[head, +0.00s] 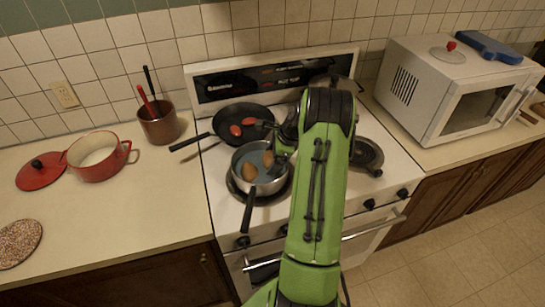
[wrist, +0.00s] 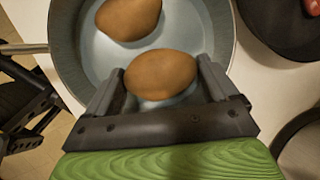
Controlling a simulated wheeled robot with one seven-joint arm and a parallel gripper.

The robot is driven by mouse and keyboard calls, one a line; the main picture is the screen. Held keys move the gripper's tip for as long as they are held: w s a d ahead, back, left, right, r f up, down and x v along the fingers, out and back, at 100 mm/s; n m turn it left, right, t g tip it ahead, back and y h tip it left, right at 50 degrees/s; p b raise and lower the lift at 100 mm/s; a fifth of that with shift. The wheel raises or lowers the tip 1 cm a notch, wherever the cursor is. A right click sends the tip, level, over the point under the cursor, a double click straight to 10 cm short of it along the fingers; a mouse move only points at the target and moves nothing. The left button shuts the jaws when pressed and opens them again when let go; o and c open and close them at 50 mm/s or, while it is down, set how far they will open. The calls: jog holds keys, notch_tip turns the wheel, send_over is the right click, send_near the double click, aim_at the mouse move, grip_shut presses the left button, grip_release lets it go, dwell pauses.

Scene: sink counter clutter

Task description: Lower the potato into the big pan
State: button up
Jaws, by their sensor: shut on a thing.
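A brown potato (wrist: 160,75) is between the two fingers of my gripper (wrist: 160,90) in the wrist view. It also shows in the head view (head: 268,159). My gripper is shut on it, over the grey metal pan (head: 238,154) on the front left burner. A second brown potato (head: 249,172) lies in this pan, beside the held one; it also shows in the wrist view (wrist: 128,18). I cannot tell whether the held potato touches the pan's bottom. My green arm hides part of the stove.
A black frying pan (head: 222,122) with red items (head: 235,130) sits behind. The grey pan's handle (head: 247,212) points toward the front. A red pot (head: 98,172), its lid (head: 41,172) and a utensil crock (head: 158,128) stand left. A microwave (head: 420,100) stands right.

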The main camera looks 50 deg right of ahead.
jog(key=shift+f+b, duration=0.55)
jog(key=shift+f, duration=0.55)
dwell(0.3)
dwell(0.3)
jog(key=o, duration=0.9)
jog(key=p+v, duration=0.2)
jog(key=v, duration=1.3)
jog(key=shift+s+r, duration=0.2)
jog(key=shift+r, duration=0.2)
